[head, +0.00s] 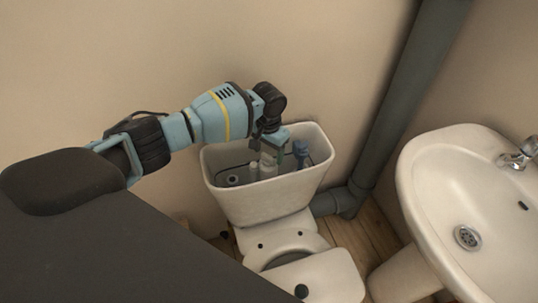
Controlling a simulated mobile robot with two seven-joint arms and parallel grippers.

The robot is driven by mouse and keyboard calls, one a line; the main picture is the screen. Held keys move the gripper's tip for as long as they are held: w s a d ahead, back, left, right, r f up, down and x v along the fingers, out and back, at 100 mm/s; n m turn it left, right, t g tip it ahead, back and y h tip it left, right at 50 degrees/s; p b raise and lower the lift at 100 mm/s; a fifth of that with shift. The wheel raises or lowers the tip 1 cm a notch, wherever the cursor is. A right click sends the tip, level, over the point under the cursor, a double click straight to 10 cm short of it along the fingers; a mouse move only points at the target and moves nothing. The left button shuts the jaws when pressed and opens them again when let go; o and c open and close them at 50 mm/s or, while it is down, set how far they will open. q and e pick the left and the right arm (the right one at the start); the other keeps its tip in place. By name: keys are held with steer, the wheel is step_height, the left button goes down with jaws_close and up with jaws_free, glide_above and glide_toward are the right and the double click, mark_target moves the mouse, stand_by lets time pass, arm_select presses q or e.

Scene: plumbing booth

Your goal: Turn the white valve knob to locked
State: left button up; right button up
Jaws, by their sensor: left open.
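The open toilet cistern (262,208) stands against the wall in the head view, with its lid off. Inside it are pale upright fittings, one of them a whitish cylinder (267,168) that may be the white valve knob; its setting is too small to read. My left gripper (269,151) points down into the cistern, directly over this pale fitting and partly hiding it. It is open; I cannot tell whether its fingers are around the fitting or touch it. My right gripper is not in view.
A blue-grey fitting (300,152) stands inside the cistern just right of my gripper. The cistern walls surround the gripper closely. A grey pipe (405,100) runs down to the right, and a white sink (435,190) stands beyond it.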

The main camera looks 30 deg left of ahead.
arm_select(q)
steer(key=shift+f, duration=1)
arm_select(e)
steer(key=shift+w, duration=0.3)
arm_select(q)
steer(key=c, duration=1)
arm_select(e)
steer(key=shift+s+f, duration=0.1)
arm_select(q)
steer(key=m, duration=0.4)
steer(key=shift+r+m+p, duration=0.1)
steer(key=shift+m+p, duration=0.3)
steer(key=shift+m, duration=2.5)
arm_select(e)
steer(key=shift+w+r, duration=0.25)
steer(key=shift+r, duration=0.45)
